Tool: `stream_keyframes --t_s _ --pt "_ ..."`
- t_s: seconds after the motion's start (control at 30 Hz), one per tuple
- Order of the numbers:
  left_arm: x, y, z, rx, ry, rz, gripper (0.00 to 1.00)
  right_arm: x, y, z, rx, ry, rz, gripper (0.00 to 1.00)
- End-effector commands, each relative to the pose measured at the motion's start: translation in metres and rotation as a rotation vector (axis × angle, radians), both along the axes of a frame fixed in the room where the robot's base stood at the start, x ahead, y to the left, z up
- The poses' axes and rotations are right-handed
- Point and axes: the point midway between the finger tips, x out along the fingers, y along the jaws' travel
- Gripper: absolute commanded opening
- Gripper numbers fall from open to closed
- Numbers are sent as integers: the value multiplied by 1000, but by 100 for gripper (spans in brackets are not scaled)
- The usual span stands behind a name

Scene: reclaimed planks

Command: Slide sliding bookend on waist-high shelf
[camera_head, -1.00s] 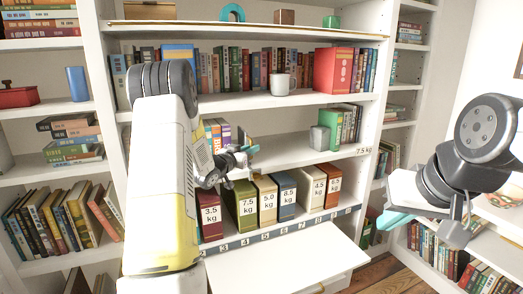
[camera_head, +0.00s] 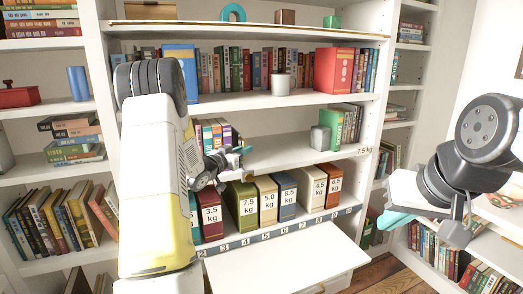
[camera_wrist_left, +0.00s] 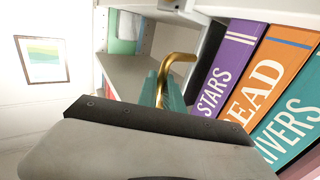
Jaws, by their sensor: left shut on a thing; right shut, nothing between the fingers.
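My left gripper (camera_head: 240,151) is at the waist-high shelf (camera_head: 275,160), just right of a short row of upright books (camera_head: 214,132). In the left wrist view its teal finger (camera_wrist_left: 174,90) is shut on a bent brass handle (camera_wrist_left: 180,62) of the sliding bookend, beside books with purple, orange and teal spines (camera_wrist_left: 258,85). Most of the bookend is hidden by my gripper and wrist. My right gripper (camera_head: 397,221) is shut and empty at the right, in front of the bookcase and away from the shelf.
The shelf is clear to the right of my left gripper, up to a grey block (camera_head: 320,138) beside a green book (camera_head: 332,126). Weight-labelled boxes (camera_head: 267,200) stand on the shelf below.

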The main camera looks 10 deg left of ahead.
Motion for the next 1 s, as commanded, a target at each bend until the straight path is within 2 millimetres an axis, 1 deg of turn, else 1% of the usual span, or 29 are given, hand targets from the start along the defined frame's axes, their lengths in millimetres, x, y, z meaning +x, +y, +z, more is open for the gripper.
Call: stream_keyframes --t_s 0.03,0.13,0.23,0.47,0.5,0.57,0.6,0.87,1.0 --pt "-6 11 0 0 0 6 0 0 0 0 0 0 0 0" --pt "-14 21 0 0 1 3 0 0 0 0 0 0 0 0" --pt "-16 24 0 0 1 1 0 0 0 0 0 0 0 0" --pt "-16 23 0 0 1 0 0 0 0 0 0 0 0 0" --pt "-16 23 0 0 1 0 17 0 0 0 0 0 0 0" --pt "-16 23 0 0 1 0 28 0 0 0 0 0 0 0" --pt "-16 23 0 0 1 0 32 0 0 0 0 0 0 0" --pt "-16 23 0 0 0 0 32 0 0 0 0 0 0 0" --pt "-24 28 0 0 0 2 32 0 0 0 0 0 0 0"
